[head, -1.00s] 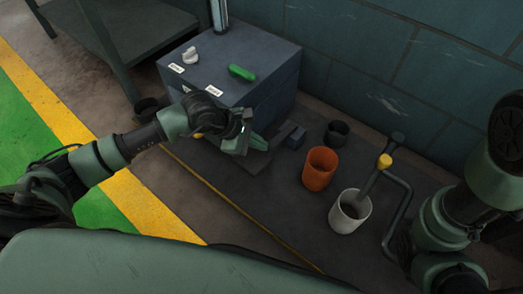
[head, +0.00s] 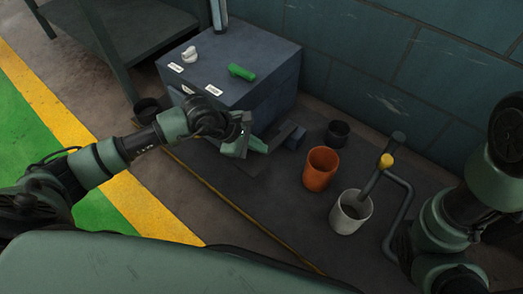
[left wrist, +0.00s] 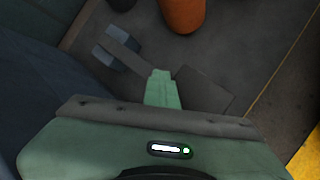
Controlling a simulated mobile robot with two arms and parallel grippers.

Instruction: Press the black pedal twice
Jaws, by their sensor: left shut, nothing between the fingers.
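The pedal is a dark, flat plate (head: 252,168) low on the floor mat in front of the blue-grey box. It also shows in the left wrist view (left wrist: 207,90), with a dark bar running beyond it to blue-grey blocks. My left gripper (head: 261,146) has its green fingers together with nothing between them. In the left wrist view the fingertips (left wrist: 161,74) appear over the pedal's inner edge. I cannot tell whether they touch it. The gripper hides part of the pedal. My right arm shows at the right, but its gripper is out of view.
The blue-grey box (head: 262,88) bears a green handle (head: 241,72) and a white knob (head: 190,54). An orange cup (head: 320,170), a pale cup (head: 350,214), a dark cup (head: 337,132) and a yellow-marked crank (head: 386,161) stand to the right.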

